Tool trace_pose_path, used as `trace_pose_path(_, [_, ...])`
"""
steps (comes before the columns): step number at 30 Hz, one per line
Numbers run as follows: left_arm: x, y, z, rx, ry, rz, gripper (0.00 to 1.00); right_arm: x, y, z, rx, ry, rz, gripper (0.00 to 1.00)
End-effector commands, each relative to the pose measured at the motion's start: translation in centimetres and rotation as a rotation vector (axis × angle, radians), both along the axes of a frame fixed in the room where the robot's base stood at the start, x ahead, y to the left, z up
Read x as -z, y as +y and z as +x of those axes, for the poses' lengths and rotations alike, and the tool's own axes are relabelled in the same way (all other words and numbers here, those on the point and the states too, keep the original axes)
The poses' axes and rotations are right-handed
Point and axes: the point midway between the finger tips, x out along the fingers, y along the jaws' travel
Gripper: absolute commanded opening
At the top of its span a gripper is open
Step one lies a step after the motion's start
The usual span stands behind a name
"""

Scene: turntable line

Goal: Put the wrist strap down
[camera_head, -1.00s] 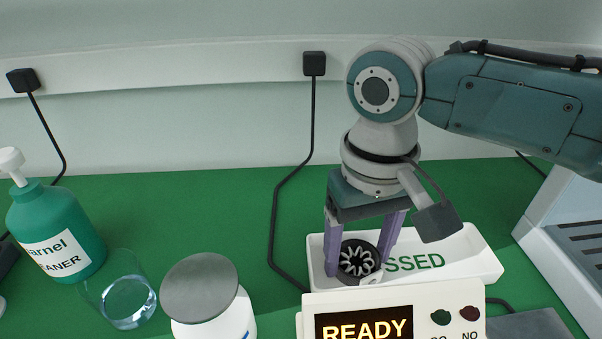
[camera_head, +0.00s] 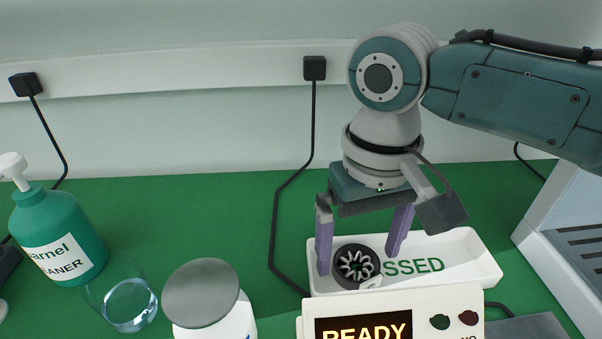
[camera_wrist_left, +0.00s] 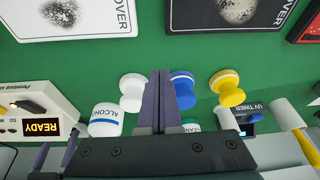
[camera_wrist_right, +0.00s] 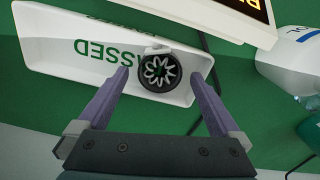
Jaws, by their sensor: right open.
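The wrist strap (camera_head: 357,263) is a round black piece with a pale coiled cord inside and a small light tab. It lies in the left part of the white tray marked in green (camera_head: 470,257), and it also shows in the right wrist view (camera_wrist_right: 158,72). My right gripper (camera_head: 358,266) is open, pointing down, with one purple finger on each side of the strap and a gap to it. In the right wrist view the open fingertips (camera_wrist_right: 160,78) stand apart. My left gripper (camera_wrist_left: 163,76) shows only in its own wrist view, fingers together and nothing visible between them.
A READY display box (camera_head: 440,302) stands just in front of the tray. A grey-lidded jar (camera_head: 201,292), a clear glass (camera_head: 128,303) and a green cleaner bottle (camera_head: 60,235) stand to the left. A black cable (camera_head: 276,220) runs behind the tray's left side.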

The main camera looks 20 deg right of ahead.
Motion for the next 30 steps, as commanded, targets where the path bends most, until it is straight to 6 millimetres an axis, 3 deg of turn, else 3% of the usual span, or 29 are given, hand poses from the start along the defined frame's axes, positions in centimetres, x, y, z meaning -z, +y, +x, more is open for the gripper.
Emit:
trace_pose_path(6, [-1.7,0.0,0.0,0.0,0.0,0.0,0.0,-5.4,0.0,0.1,-0.001,-0.005,0.002,1.0])
trace_pose_path(13, [-2.3,0.1,0.0,0.004,0.0,0.005,0.0,-9.4,0.1,0.1,0.0,-0.002,0.002,1.0])
trace_pose_path(19, [-2.5,0.3,0.0,0.007,-0.001,0.011,0.0,-10.6,0.0,0.1,0.002,-0.001,0.001,1.0])
trace_pose_path(30, [-2.7,0.3,0.0,0.007,-0.001,0.011,0.0,-10.3,0.6,-0.5,-0.021,-0.002,0.014,1.0])
